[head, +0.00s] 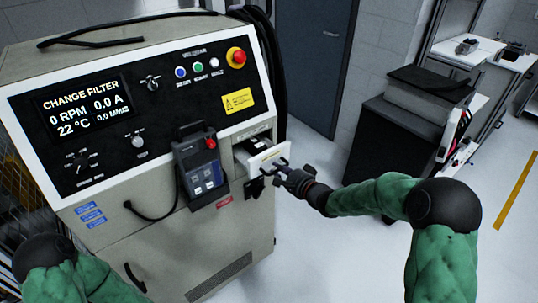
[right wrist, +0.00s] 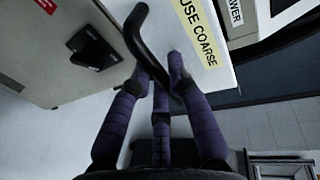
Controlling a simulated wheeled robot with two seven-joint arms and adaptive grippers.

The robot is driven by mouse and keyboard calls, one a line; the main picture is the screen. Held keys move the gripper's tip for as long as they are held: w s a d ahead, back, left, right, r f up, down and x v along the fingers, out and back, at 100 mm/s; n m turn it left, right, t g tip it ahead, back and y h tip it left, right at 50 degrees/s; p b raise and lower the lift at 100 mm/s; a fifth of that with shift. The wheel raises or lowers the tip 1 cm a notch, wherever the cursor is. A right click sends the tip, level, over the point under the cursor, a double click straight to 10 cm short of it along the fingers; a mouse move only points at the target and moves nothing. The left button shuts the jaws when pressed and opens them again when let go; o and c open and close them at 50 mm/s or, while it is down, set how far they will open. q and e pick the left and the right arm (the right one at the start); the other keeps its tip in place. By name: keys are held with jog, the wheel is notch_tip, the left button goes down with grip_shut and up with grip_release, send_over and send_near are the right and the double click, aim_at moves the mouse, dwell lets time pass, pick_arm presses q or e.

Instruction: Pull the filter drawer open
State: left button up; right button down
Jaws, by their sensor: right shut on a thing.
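The filter drawer (head: 266,157) is low on the right side of the machine's control panel. Its white front stands out from the panel, and part of its dark inside shows behind the front. In the right wrist view, the drawer front (right wrist: 222,68) carries a yellow label reading "USE COARSE". A curved black handle (right wrist: 143,42) is on it. My right gripper (head: 277,168) is at the drawer front, shut on the handle. Its purple fingers (right wrist: 162,75) are on either side of the handle. My left gripper is out of view; only part of my left arm shows.
The machine's screen (head: 84,108) reads "CHANGE FILTER". A handheld pendant (head: 201,168) hangs left of the drawer, and a red emergency button (head: 237,56) is above. A dark cabinet (head: 400,125) stands at right. The floor (head: 320,235) before the drawer is clear.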

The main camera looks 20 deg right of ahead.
jog(key=p+v, duration=0.1)
jog(key=v, duration=0.2)
jog(key=f+p+v, duration=0.1)
jog(key=v, duration=0.1)
jog(key=shift+s+d+f, duration=0.1)
jog(key=shift+s+d, duration=0.05)
jog(key=shift+s, duration=0.3)
jog(key=c, duration=1.1)
grip_release()
jog(key=shift+c, duration=0.2)
jog(key=shift+s, duration=0.1)
jog(key=v, duration=1.1)
jog(key=shift+s, duration=0.35)
jog(key=shift+d, duration=0.15)
